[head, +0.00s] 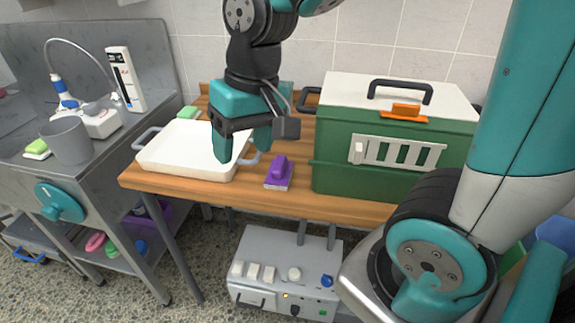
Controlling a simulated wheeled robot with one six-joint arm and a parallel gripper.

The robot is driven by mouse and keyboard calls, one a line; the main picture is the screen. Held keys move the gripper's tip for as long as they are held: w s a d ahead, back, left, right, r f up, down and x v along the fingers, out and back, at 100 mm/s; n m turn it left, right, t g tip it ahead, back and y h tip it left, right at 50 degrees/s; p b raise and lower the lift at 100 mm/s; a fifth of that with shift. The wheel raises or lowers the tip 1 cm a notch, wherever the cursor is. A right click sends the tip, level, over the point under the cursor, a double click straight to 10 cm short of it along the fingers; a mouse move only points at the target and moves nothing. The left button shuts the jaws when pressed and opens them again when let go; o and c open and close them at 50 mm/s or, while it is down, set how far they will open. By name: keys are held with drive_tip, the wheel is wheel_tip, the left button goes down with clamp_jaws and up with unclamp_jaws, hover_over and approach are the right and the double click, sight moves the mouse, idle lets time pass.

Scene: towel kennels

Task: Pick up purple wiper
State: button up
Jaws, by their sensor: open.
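The purple wiper (279,172) sits upright on the wooden table near its front edge, between the white tray and the green carrier. It has a pale base and a purple handle on top. My gripper (243,151) is open and points down to the left of the wiper, over the right part of the white tray. Its teal fingers hold nothing. The gap between the fingertips and the wiper cannot be measured from this one view.
The white tray (170,163) with grey handles is on the table (245,194). A green carrier (340,150) with a white lid stands close to the wiper's right. A green-topped wiper (188,112) lies behind the tray. A steel sink counter with a grey cup (67,141) is at left.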

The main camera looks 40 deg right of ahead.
drive_tip(key=w+d+f+m+h, duration=0.3)
drive_tip(key=w+d+m, duration=0.7)
drive_tip(key=d, duration=0.4)
hover_over(277, 162)
drive_tip(key=s, duration=0.2)
drive_tip(key=f, duration=1.1)
drive_tip(key=shift+w+a+f+p, duration=0.1)
drive_tip(key=shift+w+a+p, duration=0.05)
drive_tip(key=shift+a+p, duration=0.15)
drive_tip(key=shift+w+d+f+p, duration=0.15)
drive_tip(key=shift+w+f+p, duration=0.05)
drive_tip(key=shift+f, duration=0.75)
drive_tip(key=shift+w+d+f+p, duration=0.1)
drive_tip(key=shift+w+f+p, duration=0.1)
drive_tip(key=shift+f, duration=0.75)
drive_tip(key=shift+w+d+f+p, duration=0.15)
drive_tip(key=shift+w+f, duration=0.05)
drive_tip(key=shift+f, duration=0.75)
drive_tip(key=c, duration=1)
drive_tip(key=shift+w+r, duration=0.1)
drive_tip(key=shift+r, duration=0.05)
